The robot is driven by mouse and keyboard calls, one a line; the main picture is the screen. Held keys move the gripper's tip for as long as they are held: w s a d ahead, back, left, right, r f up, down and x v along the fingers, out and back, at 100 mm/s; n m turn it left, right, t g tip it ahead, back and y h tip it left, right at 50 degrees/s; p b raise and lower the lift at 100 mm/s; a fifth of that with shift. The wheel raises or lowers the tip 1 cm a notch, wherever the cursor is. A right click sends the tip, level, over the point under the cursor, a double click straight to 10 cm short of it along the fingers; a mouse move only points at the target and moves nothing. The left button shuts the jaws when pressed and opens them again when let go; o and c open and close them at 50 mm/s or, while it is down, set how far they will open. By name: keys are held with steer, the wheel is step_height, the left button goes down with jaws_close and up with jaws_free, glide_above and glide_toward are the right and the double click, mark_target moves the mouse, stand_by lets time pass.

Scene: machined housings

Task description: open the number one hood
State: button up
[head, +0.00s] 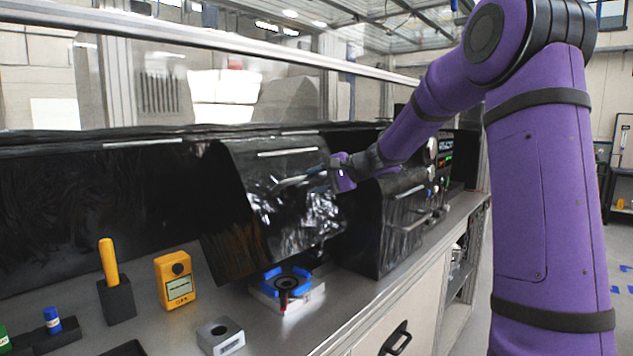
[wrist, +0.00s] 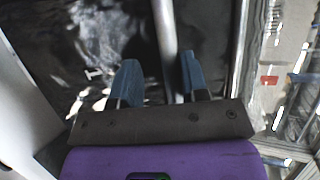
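A black glossy hood (head: 280,195) in the middle of the head view stands swung outward, its lower edge raised above the bench. My gripper (head: 338,172) is at its right side, by a thin handle bar (head: 297,180). In the wrist view, the two blue fingers of my gripper (wrist: 160,78) stand apart on either side of the metal bar (wrist: 165,40), with a gap visible on the left side. The black hood surface (wrist: 100,35) behind it bears a small white mark that may be a number. Fingertip contact with the bar cannot be made out.
Another black hood (head: 400,225) hangs to the right, and a black panel (head: 90,215) to the left. On the bench (head: 225,290) are a blue-and-white fixture (head: 287,285), a yellow meter (head: 175,280), a yellow-handled tool (head: 110,265) and a metal block (head: 221,336).

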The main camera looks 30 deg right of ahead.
steer(key=s+d+r, duration=0.6)
steer(key=d+r, duration=0.1)
steer(key=r, duration=0.1)
stand_by(1.4)
steer(key=shift+d, duration=0.15)
